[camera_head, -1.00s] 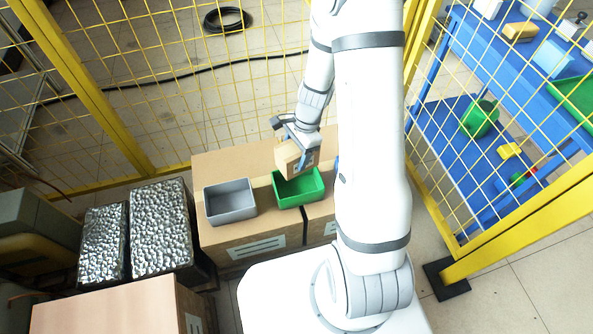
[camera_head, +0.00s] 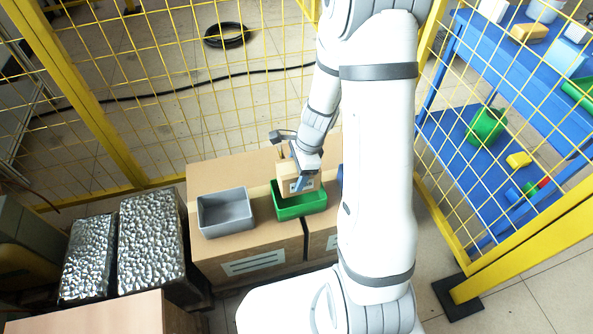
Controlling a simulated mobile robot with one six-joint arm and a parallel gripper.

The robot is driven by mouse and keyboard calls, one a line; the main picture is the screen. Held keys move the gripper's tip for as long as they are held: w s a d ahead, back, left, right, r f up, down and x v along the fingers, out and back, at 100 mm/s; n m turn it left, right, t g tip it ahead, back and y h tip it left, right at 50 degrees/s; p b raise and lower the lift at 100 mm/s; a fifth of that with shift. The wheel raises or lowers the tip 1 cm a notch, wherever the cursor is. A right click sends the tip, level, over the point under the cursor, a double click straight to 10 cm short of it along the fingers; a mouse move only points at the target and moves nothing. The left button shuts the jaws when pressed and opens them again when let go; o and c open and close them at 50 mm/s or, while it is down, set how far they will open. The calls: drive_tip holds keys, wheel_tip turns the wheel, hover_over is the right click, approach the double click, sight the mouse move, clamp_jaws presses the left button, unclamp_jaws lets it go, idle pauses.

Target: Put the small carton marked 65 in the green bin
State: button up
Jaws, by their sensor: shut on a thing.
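My gripper (camera_head: 303,180) is shut on a small brown carton (camera_head: 291,180) with a pale label on its side. The number on the label is too small to read. The carton is at the green bin (camera_head: 300,211), in front of its back part in the picture and around the height of its rim. I cannot tell whether it touches the bin. The green bin stands open on top of large cardboard boxes.
A grey bin (camera_head: 226,213) stands left of the green bin on the cardboard box (camera_head: 245,250). Part of a blue bin (camera_head: 340,178) shows beside my arm at the right. Yellow mesh fencing (camera_head: 180,90) stands behind and right. Two silver bumpy-topped blocks (camera_head: 150,240) are at the left.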

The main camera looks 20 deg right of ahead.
drive_tip(key=shift+f+b, duration=1.65)
drive_tip(key=shift+f, duration=0.8)
drive_tip(key=o, duration=1.3)
drive_tip(key=p+v, duration=0.3)
drive_tip(key=v, duration=0.5)
drive_tip(key=shift+p, duration=0.4)
